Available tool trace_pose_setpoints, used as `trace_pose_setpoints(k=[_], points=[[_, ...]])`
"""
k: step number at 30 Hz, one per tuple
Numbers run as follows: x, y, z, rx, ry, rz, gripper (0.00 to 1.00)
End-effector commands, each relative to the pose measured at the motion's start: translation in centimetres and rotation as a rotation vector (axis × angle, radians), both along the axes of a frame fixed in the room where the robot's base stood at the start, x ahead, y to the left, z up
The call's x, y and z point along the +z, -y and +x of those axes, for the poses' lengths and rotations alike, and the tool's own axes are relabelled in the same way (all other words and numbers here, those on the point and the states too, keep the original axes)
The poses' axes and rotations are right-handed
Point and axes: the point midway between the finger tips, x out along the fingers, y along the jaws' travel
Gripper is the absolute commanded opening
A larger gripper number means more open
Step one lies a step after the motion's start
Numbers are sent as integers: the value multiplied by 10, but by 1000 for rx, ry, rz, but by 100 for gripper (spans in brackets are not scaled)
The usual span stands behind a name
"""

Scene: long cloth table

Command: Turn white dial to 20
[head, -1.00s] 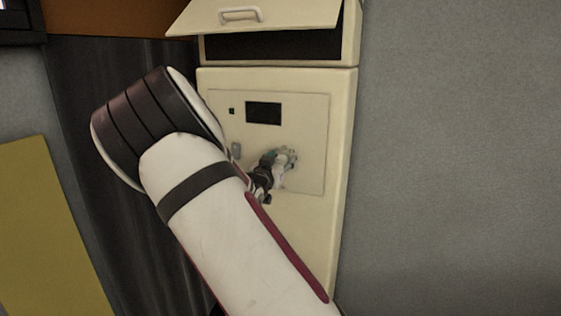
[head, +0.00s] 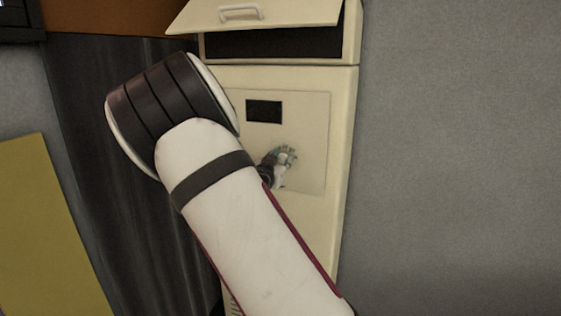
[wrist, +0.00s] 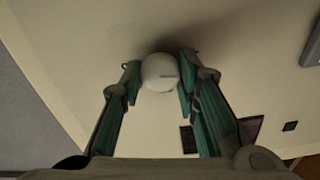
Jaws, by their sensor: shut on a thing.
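The white dial (wrist: 160,72) is a round knob on the cream cabinet front, seen between my fingertips in the wrist view. A short dark mark shows on its face, right of centre. My gripper (wrist: 158,85) has one finger on each side of the dial and is shut on it. In the head view my gripper (head: 284,158) is at the panel (head: 308,125), below the small dark display. My arm hides part of it, and the dial cannot be made out there. No numbers are legible.
The cream cabinet (head: 340,90) has a raised flap (head: 290,14) with a handle above a dark opening. A grey wall (head: 460,150) stands to the right. A dark panel (head: 90,120) and a yellow board (head: 45,230) are to the left. A grey fitting (wrist: 312,45) shows in the wrist view.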

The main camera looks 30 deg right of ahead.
Motion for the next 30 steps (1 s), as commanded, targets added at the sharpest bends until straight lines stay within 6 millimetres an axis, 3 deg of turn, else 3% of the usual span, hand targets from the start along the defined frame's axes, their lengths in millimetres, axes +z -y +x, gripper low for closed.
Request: trace_pose_setpoints(k=[18, 30], points=[[-1, 2, 0, -1, 381, 294, 1], [0, 2, -1, -1, 476, 369, 1]])
